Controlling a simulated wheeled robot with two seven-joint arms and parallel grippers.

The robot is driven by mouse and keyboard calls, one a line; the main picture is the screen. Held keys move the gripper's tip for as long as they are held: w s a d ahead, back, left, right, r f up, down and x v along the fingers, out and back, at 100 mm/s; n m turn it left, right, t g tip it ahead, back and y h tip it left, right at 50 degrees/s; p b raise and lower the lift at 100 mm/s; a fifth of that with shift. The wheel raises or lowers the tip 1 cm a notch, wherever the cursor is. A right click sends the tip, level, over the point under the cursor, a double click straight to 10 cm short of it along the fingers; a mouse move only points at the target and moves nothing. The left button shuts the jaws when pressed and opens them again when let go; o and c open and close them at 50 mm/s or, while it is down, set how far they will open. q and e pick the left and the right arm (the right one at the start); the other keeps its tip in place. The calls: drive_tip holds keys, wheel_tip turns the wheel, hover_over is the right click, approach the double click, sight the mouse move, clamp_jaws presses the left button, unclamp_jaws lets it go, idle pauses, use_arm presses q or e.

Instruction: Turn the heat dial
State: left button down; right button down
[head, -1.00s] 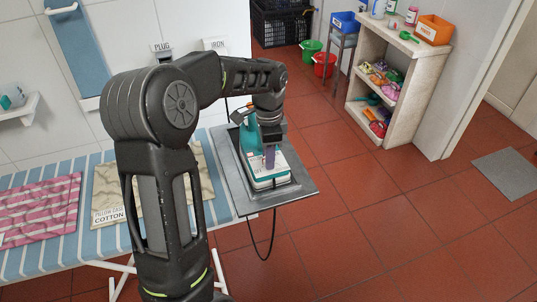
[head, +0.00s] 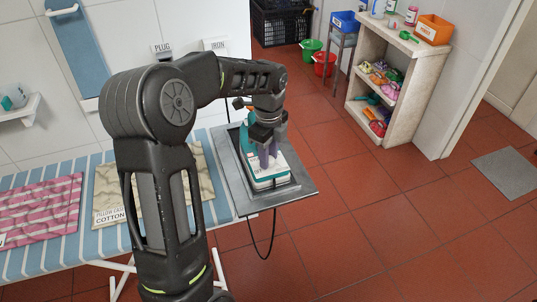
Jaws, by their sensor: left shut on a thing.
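A teal and white iron (head: 266,178) rests on the grey metal plate (head: 298,195) at the right end of the ironing board. The heat dial cannot be made out; my gripper covers that part of the iron. My left gripper (head: 269,158) comes in from above, with its fingers down at the iron's top. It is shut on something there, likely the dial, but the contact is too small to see. My right gripper is not in view.
The striped ironing board (head: 70,255) holds a pink striped cloth (head: 38,208) and a beige cloth labelled cotton (head: 108,195). A black cord (head: 272,235) hangs off the plate. A stone shelf (head: 400,85) stands at the back right; the red floor between is open.

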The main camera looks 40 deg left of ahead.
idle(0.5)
use_arm(q)
drive_tip(key=c, duration=1.1)
unclamp_jaws()
drive_tip(key=shift+r, duration=0.1)
wheel_tip(320, 180, up, 8)
drive_tip(key=shift+f+b, duration=0.2)
drive_tip(key=shift+b, duration=0.25)
